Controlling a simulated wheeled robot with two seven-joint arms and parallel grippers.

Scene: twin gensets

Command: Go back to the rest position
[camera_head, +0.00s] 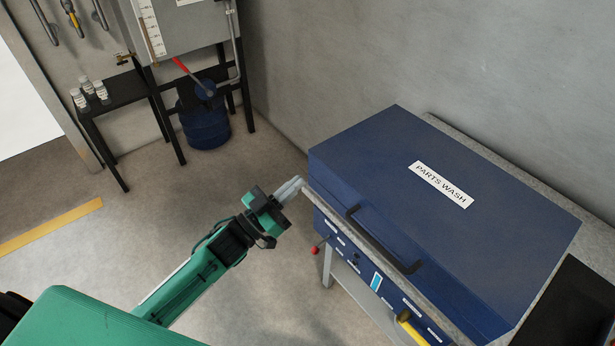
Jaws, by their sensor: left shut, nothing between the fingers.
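My left gripper (289,190) is at the end of my green and black left arm, which comes in from the lower left. Its pale fingers are shut and hold nothing. The fingertips are close to the left corner of the blue parts washer (400,170); I cannot tell whether they touch it. The washer's lid, labelled "PARTS WASH", is down, with a dark handle (384,240) along its front. My right gripper is not in view.
The washer's front panel has a red knob (315,250) and a yellow handle (405,317). A black stand with a grey tank (190,25), a blue drum (205,125) and small bottles (101,91) stand at the back. Floor left of the washer is clear.

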